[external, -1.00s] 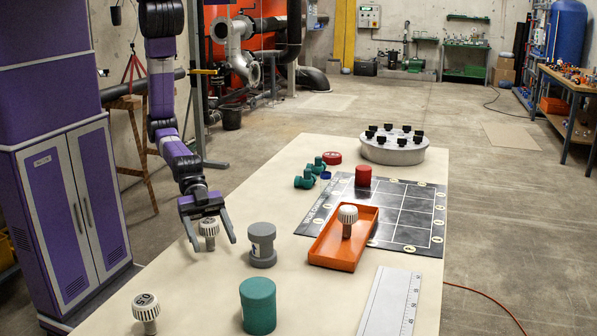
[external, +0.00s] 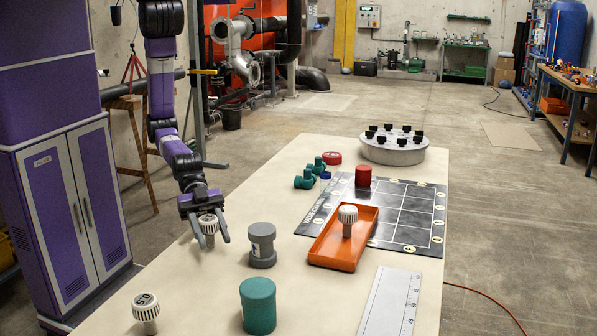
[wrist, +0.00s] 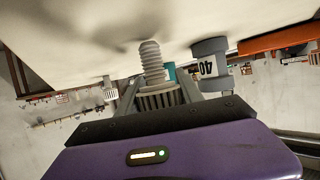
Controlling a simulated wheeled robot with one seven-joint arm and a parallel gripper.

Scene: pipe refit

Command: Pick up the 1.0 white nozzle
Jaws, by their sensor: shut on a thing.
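A white nozzle (external: 208,227) with a ribbed round cap and a stem is between the fingers of my gripper (external: 212,238) at the left side of the table. My gripper is shut on its cap. In the wrist view its threaded stem (wrist: 151,62) points toward the tabletop; I cannot tell whether it touches. Its marking is too small to read. A second white nozzle (external: 146,306) stands at the near left, its cap marking seemingly 0.5. A third white nozzle (external: 348,215) stands in the orange tray (external: 331,262).
A grey fitting (external: 262,246) stands just right of my gripper, and a green cylinder (external: 258,306) stands nearer. A white ruler (external: 388,305), a black gridded mat (external: 403,205) with a red cylinder (external: 363,176), green fittings (external: 305,180) and a grey round holder (external: 394,151) are further around.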

